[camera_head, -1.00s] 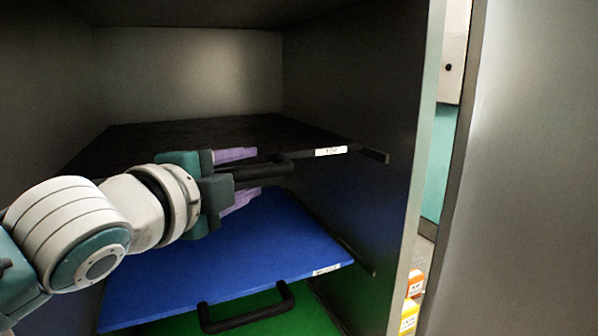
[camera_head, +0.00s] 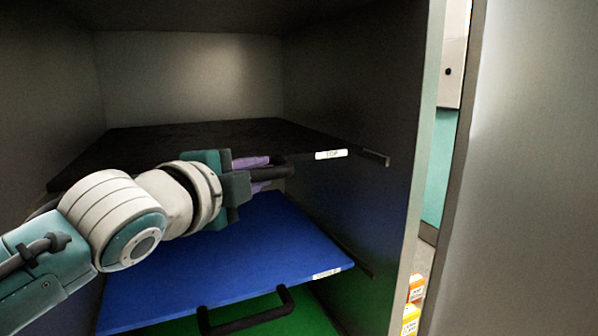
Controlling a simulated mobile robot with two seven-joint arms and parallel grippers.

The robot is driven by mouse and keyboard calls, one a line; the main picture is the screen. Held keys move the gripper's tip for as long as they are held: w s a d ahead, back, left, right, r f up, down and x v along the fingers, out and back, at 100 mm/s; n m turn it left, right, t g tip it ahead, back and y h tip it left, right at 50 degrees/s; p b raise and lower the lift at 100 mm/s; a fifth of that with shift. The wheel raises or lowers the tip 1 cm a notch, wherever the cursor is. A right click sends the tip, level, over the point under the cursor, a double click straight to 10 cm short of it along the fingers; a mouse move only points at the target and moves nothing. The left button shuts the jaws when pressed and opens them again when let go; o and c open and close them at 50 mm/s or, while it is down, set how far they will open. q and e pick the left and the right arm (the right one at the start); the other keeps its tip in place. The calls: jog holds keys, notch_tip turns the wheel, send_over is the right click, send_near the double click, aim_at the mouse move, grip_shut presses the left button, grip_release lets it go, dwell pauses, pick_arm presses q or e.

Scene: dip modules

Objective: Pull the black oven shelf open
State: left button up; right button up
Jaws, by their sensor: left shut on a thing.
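The black shelf (camera_head: 208,136) is the top one in the oven, with a white label (camera_head: 331,154) on its front edge. Its dark bar handle (camera_head: 274,172) sticks out at the front. My left gripper (camera_head: 258,173) is shut on this handle, with one purple finger above the bar and the other mostly hidden below it. My left arm comes in from the lower left and covers part of the shelf's front edge. My right gripper is not in view.
A blue shelf (camera_head: 225,258) with its own black handle (camera_head: 247,314) lies below, and a green shelf (camera_head: 310,318) lies under that. The oven's right wall (camera_head: 375,110) stands close by. Orange and yellow boxes (camera_head: 411,310) stand outside, lower right.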

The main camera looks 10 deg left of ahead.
pick_arm(q)
grip_shut()
dwell(0.8)
jog(key=shift+s, duration=0.1)
